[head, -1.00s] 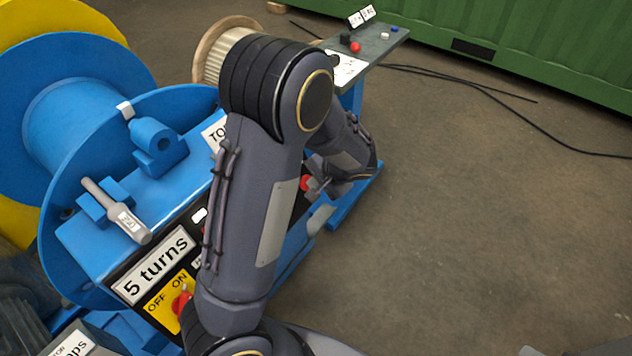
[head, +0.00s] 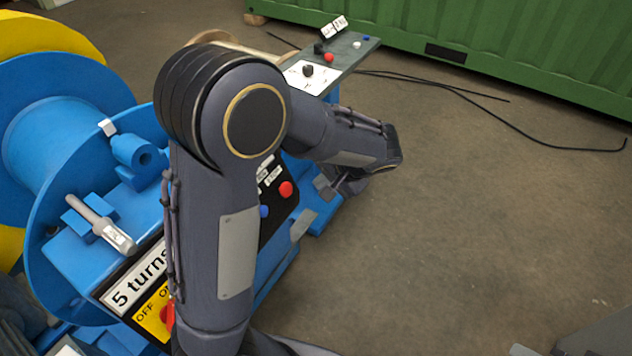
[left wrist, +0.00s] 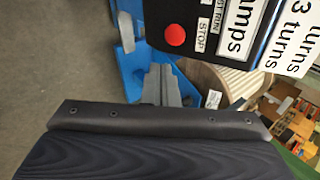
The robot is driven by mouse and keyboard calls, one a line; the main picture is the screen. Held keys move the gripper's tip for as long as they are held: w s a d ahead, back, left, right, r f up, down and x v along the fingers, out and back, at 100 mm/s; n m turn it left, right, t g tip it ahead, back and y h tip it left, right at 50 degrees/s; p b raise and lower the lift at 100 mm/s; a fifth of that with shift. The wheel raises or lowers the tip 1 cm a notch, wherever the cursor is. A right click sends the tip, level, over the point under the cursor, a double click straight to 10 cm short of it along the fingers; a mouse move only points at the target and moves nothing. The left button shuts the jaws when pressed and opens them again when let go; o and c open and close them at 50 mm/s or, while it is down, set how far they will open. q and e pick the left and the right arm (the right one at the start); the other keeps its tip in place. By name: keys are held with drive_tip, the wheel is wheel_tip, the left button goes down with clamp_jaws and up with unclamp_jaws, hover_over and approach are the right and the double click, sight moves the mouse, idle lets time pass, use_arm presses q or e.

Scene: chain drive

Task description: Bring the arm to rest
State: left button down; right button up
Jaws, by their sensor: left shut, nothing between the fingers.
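My left arm (head: 205,250) rises from the bottom of the head view, bends at a large joint and reaches right. My left gripper (head: 328,188) is at its far end, shut and empty, just right of the blue machine's front panel. In the left wrist view its shut fingers (left wrist: 161,86) point toward the blue frame, with nothing between them. A red button (left wrist: 174,36) on the black panel is close to them in that picture; I cannot tell the gap. My right gripper is not in view.
The blue machine (head: 75,255) with a big reel stands at left, a grey-handled pin (head: 100,223) on it. A green container (head: 520,50) and black cable (head: 450,90) lie beyond.

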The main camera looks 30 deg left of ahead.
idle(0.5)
use_arm(q)
drive_tip(key=s+d+r+n+t+h+p, duration=0.1)
drive_tip(key=s+r+n+t+h+p, duration=0.1)
drive_tip(key=s+r+h+p, duration=0.2)
drive_tip(key=s+d+r+n+t+h+p, duration=0.1)
drive_tip(key=s+r+h+p, duration=0.4)
drive_tip(key=s+r, duration=0.6)
drive_tip(key=s+n+t+h, duration=0.1)
drive_tip(key=s, duration=0.6)
drive_tip(key=shift+d+r+h, duration=0.2)
drive_tip(key=shift+d+h, duration=0.1)
drive_tip(key=shift+d, duration=0.05)
drive_tip(key=shift+a, duration=0.1)
